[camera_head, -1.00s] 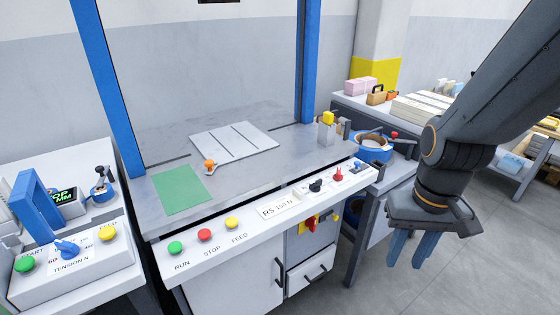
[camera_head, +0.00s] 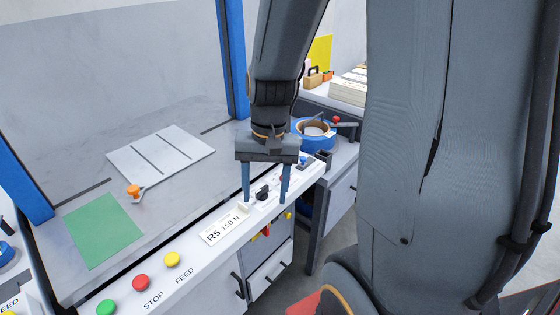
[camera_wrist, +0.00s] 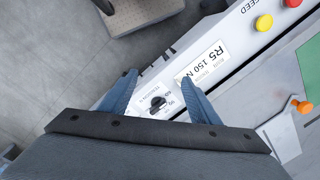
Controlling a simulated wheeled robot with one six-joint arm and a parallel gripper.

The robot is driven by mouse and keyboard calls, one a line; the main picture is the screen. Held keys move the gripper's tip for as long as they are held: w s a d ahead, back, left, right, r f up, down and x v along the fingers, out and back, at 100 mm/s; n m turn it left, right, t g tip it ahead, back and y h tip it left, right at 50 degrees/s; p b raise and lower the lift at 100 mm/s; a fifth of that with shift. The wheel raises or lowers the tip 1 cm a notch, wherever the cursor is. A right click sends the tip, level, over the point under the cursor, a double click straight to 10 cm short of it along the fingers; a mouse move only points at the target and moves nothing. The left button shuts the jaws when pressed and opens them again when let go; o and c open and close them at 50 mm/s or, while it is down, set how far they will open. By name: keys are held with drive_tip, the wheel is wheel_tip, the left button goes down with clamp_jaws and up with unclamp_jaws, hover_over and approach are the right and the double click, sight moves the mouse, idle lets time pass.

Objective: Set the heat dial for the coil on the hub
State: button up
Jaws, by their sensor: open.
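A black dial (camera_head: 262,193) sits on the white front panel, right of a label plate (camera_head: 226,228) reading R5 150 N. The dial also shows in the wrist view (camera_wrist: 157,103), where its small printed scale is too blurred to read. My gripper (camera_head: 265,199) is open and points down over the panel, its blue fingers on either side of the black dial in the picture. In the wrist view the gripper (camera_wrist: 160,79) holds nothing. A blue knob (camera_head: 303,160) is farther right; a red knob is mostly hidden behind a finger. A blue-rimmed coil (camera_head: 301,131) lies on the side table.
Green, red (camera_head: 140,284) and yellow (camera_head: 172,259) buttons line the panel's left part. The worktop holds a green mat (camera_head: 103,236), a pale plate (camera_head: 160,153) and an orange knob (camera_head: 133,191). Cabinet drawers (camera_head: 270,275) are below. A small dark block stands by the panel's right end.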

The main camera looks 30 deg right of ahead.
drive_tip(key=w+d+m+t+y+p, duration=0.1)
drive_tip(key=w+d+m+y+p, duration=0.1)
drive_tip(key=w+d+m, duration=0.5)
drive_tip(key=w+d+m+t+y+p, duration=0.1)
drive_tip(key=w+d+m+p, duration=0.2)
drive_tip(key=d+m, duration=0.65)
drive_tip(key=shift+m, duration=0.35)
drive_tip(key=x, duration=0.3)
drive_tip(key=a+x, duration=0.1)
drive_tip(key=x, duration=0.3)
drive_tip(key=shift+w+r, duration=0.15)
drive_tip(key=shift+r, duration=0.05)
drive_tip(key=c, duration=1.1)
